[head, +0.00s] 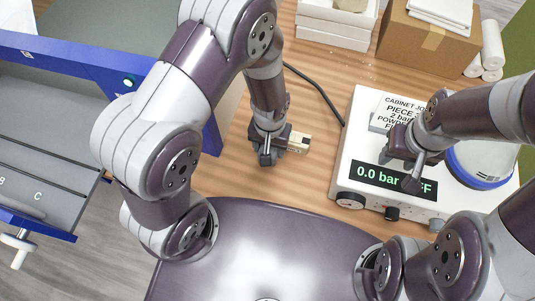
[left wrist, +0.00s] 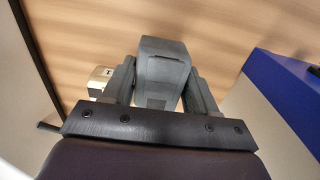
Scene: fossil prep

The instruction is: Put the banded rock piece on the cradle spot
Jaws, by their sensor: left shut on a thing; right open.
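My left gripper (head: 268,158) is low over the wooden table in the head view. In the left wrist view its fingers (left wrist: 163,85) are shut on a dark grey block (left wrist: 163,65). A small beige piece with dark marks (head: 298,142) is right beside this gripper in the head view; it also shows at the left of the fingers in the left wrist view (left wrist: 100,78). I cannot tell whether it is joined to the grey block. I cannot make out a banded rock piece or a cradle spot for certain. My right gripper (head: 400,170) is open above the white control unit.
The white control unit (head: 352,150) reads 0.0 bar and carries a job card (head: 392,108) and a blue-rimmed round container (head: 480,165). A blue cabinet (head: 60,55) with lettered grey slots stands left. A cardboard box (head: 425,40) and white tray (head: 335,22) are at the back.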

